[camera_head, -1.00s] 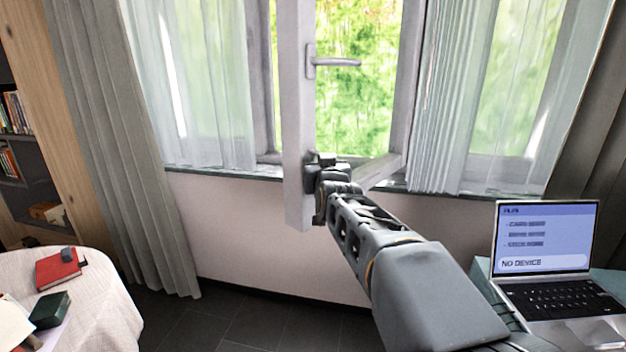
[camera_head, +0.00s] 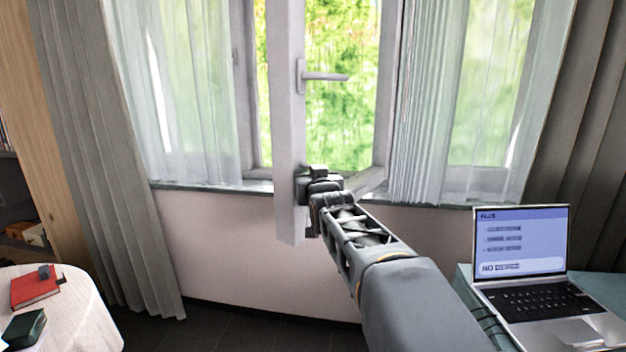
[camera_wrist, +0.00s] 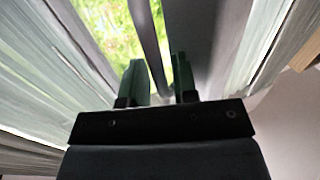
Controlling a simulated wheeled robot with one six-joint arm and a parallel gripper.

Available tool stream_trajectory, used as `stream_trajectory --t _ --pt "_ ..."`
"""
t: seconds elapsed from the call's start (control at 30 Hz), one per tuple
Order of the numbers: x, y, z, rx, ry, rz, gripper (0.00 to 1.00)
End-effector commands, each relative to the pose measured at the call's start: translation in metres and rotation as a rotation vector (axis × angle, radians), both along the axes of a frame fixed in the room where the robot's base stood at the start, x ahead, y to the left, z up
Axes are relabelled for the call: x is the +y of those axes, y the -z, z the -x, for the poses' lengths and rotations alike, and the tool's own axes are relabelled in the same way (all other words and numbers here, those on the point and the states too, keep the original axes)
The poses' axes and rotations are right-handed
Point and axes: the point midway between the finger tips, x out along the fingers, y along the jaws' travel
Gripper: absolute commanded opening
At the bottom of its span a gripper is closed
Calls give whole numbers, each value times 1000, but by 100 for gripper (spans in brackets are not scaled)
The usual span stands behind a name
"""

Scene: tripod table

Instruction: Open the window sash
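The window sash (camera_head: 288,130) is a light grey frame with glass. It stands swung inward into the room, its free edge to the left and its far edge toward the right curtain. Its handle (camera_head: 325,77) points right, horizontal. My gripper (camera_head: 312,184) is at the lower part of the sash's free edge, on its right side, and appears to touch it. In the wrist view, the two green-dark fingers of my gripper (camera_wrist: 160,82) stand apart. A dark narrow bar shows in the gap between them; whether they touch it I cannot tell.
Sheer curtains hang left (camera_head: 180,100) and right (camera_head: 425,110) of the sash, with a heavy grey curtain (camera_head: 105,150) farther left. A laptop (camera_head: 522,240) stands on a table at right. A round table (camera_head: 85,320) with books is at lower left. The floor between is clear.

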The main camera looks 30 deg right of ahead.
Motion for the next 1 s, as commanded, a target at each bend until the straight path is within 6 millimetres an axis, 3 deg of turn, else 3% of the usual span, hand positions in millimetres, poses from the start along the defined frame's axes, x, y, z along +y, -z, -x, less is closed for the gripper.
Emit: stream_trajectory --t 0.1,0.37,0.8,1.0 --pt "0 0 0 1 1 0 37" --pt "0 0 2 1 1 0 37" --pt "17 -1 58 -1 2 0 37" --pt "21 0 71 0 2 -1 37"
